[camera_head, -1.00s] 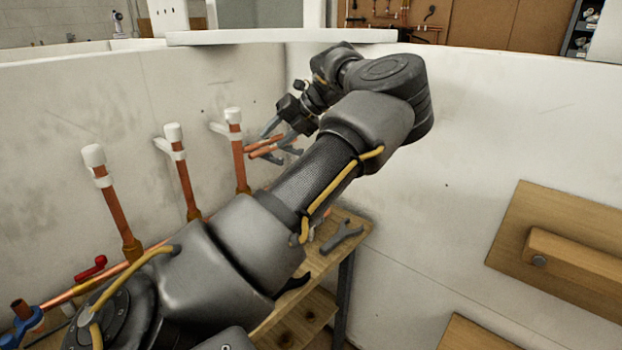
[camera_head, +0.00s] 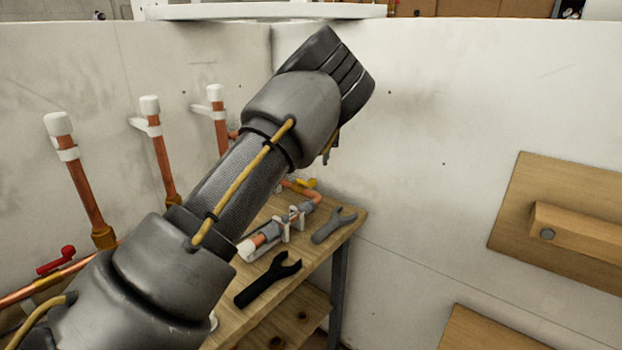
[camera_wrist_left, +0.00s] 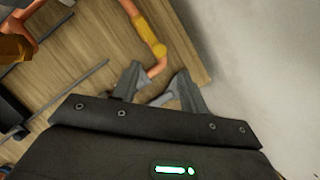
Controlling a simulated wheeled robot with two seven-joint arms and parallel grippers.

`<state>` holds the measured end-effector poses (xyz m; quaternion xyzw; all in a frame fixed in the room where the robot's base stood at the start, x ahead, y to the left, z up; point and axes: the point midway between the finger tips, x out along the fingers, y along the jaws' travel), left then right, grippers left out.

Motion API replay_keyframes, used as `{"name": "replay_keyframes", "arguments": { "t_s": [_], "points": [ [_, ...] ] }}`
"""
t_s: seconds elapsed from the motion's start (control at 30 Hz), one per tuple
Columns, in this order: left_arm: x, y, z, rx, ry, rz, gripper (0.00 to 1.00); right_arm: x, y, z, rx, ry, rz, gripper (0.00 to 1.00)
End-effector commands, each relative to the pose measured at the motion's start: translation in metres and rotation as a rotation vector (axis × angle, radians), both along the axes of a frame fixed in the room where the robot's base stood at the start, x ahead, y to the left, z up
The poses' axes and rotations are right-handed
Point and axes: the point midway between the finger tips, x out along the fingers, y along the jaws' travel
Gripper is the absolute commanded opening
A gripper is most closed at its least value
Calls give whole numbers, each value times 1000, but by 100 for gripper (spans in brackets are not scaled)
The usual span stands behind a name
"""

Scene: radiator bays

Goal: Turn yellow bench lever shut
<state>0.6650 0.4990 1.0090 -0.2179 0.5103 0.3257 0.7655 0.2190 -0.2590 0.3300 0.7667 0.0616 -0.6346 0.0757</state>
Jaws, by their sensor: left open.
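The yellow lever (camera_head: 306,183) is on the copper pipe assembly (camera_head: 303,203) on the wooden bench, just past my left forearm. In the left wrist view, a yellow part (camera_wrist_left: 149,36), which looks like the lever, lies along the copper pipe ahead of my fingers. My left gripper (camera_wrist_left: 157,88) is open above the bench, its two grey fingers apart and apparently empty. The pipe's bend shows between the fingertips, with the yellow part beyond them. I cannot tell whether they touch anything. In the head view my arm mostly hides this gripper. My right gripper is out of view.
A black wrench (camera_head: 268,279) and a grey wrench (camera_head: 334,225) lie on the bench (camera_head: 320,245). Upright copper pipes with white caps (camera_head: 84,190) stand at the left wall. A red lever (camera_head: 55,260) sits lower left. Pale walls enclose the bay.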

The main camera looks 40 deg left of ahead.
Motion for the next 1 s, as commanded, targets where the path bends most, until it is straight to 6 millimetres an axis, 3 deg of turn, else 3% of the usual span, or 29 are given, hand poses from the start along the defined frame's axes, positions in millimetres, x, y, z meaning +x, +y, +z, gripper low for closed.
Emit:
{"name": "replay_keyframes", "arguments": {
  "t_s": [0.2,0.4,0.83,1.0],
  "points": [
    [11,13,-40,0,2,2,43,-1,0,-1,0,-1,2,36],
    [18,20,-65,0,2,2,43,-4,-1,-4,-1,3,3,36],
    [20,23,-74,0,1,1,43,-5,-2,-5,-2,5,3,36],
    [20,23,-74,0,1,1,22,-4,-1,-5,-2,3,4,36]
  ]
}}
